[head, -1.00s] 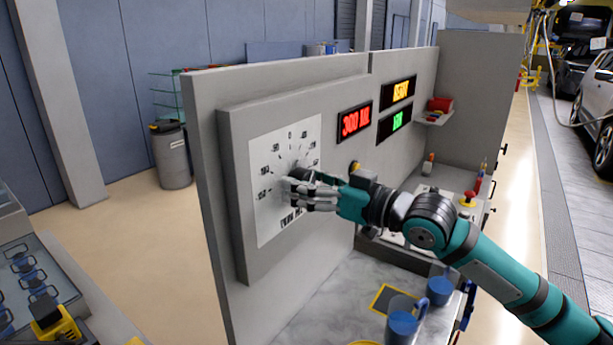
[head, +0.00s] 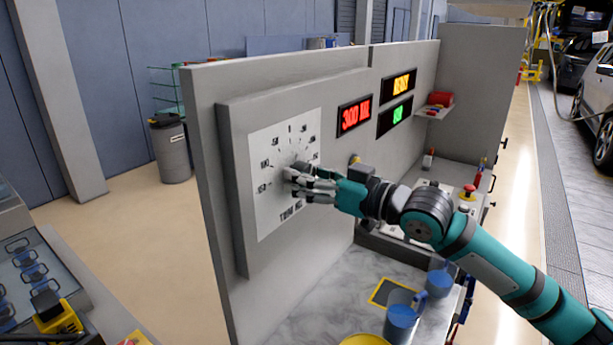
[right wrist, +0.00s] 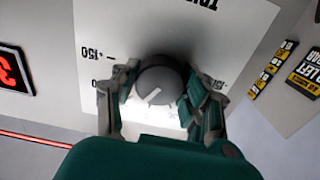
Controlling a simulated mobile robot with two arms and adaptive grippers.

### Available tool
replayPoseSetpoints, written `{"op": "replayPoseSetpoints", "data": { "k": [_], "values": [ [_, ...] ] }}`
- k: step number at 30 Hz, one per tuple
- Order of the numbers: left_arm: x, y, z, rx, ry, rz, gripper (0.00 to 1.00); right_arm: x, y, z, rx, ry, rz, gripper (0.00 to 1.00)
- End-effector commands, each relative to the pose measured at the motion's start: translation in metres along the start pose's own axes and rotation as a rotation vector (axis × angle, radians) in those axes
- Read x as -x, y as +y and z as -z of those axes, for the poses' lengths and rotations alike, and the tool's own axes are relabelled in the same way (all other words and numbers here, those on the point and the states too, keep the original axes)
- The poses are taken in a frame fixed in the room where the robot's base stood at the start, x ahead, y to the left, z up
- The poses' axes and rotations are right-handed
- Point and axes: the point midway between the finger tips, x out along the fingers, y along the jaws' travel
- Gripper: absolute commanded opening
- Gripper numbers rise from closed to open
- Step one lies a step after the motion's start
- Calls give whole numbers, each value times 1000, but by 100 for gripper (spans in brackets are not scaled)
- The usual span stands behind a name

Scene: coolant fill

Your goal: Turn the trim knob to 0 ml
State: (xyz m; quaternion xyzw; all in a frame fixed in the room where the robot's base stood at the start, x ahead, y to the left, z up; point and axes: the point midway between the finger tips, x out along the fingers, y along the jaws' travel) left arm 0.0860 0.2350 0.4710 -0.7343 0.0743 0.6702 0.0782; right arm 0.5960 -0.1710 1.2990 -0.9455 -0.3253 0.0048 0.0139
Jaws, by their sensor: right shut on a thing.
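The trim knob is a round grey knob (right wrist: 160,80) with a white pointer line, seen in the right wrist view. It sits on a white dial plate (head: 262,185) with tick marks and numbers, fixed to an upright grey panel. In the right wrist view the plate is upside down and the line points to the lower left; I cannot tell the exact value it marks. My right gripper (head: 296,181) is shut on the knob, with fingers on both sides of it. In the head view the fingers mostly hide the knob. My left gripper is not in view.
A red display (head: 354,117) on the panel reads about 300 ML. An amber display (head: 398,86) and a green display (head: 395,117) are beside it. Blue-filled jugs (head: 401,318) stand on the marbled counter (head: 330,295) below my right arm.

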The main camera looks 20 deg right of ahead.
Motion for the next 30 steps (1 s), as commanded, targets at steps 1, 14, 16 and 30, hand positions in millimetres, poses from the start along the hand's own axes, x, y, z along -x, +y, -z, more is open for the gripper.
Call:
{"op": "replayPoseSetpoints", "data": {
  "k": [1, 14, 16, 30],
  "values": [
    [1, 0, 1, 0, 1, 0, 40, 0, 0, 1, 18, 0, -1, 12],
    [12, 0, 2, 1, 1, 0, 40, 0, 1, 1, 289, -2, -1, 12],
    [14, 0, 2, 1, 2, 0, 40, 0, 1, 2, 333, -1, -1, 12],
    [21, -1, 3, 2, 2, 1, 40, 0, 1, 0, 498, 0, -1, 12]
  ]
}}
